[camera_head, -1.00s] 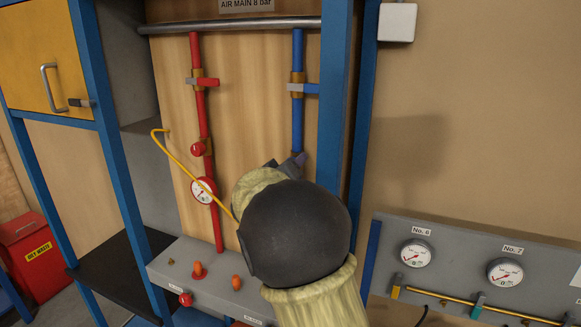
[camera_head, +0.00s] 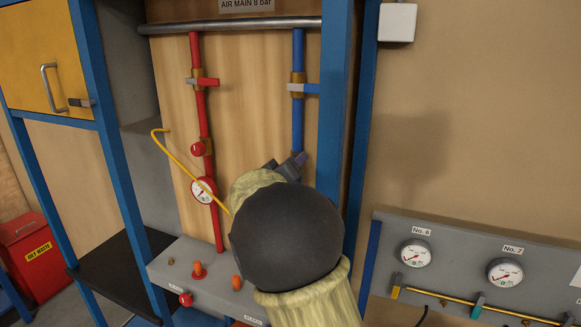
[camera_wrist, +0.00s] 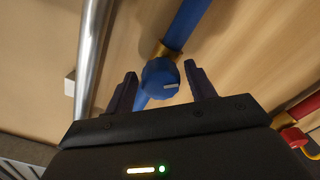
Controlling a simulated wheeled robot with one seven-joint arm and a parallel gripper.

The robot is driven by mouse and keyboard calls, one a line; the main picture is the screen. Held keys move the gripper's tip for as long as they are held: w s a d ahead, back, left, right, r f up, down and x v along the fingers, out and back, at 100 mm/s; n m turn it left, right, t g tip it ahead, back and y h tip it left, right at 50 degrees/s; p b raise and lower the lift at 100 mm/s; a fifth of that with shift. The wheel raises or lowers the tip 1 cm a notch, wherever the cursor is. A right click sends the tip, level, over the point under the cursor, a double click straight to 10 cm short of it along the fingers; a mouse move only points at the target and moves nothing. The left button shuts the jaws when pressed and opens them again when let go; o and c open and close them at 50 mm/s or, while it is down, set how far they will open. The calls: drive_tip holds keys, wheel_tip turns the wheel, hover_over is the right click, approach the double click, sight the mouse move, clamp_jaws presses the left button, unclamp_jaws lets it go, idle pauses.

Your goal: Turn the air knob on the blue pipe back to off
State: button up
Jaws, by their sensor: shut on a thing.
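The blue pipe (camera_head: 297,125) runs down the wooden panel from the grey main pipe in the head view. In the wrist view the round blue air knob (camera_wrist: 160,74) sits on the blue pipe (camera_wrist: 187,22), with a pale mark on its face and a brass fitting behind it. My gripper (camera_wrist: 161,82) is shut on the knob, one dark finger on each side. In the head view my gripper (camera_head: 288,166) is at the lower part of the blue pipe, where it and my wrist hide the knob.
A blue lever valve (camera_head: 303,88) is higher on the same pipe. To the left is a red pipe (camera_head: 203,118) with a valve and gauge (camera_head: 203,190). A blue frame post (camera_head: 333,100) stands just right.

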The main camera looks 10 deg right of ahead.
drive_tip(key=n, duration=1.7)
drive_tip(key=shift+d+f+n, duration=0.15)
drive_tip(key=shift+f+n, duration=0.15)
drive_tip(key=shift+n, duration=0.1)
drive_tip(key=shift+n, duration=0.4)
drive_tip(key=shift+f+n, duration=0.2)
drive_tip(key=shift+n, duration=0.3)
drive_tip(key=shift+r, duration=0.15)
drive_tip(key=shift+n, duration=0.3)
drive_tip(key=shift+n, duration=0.4)
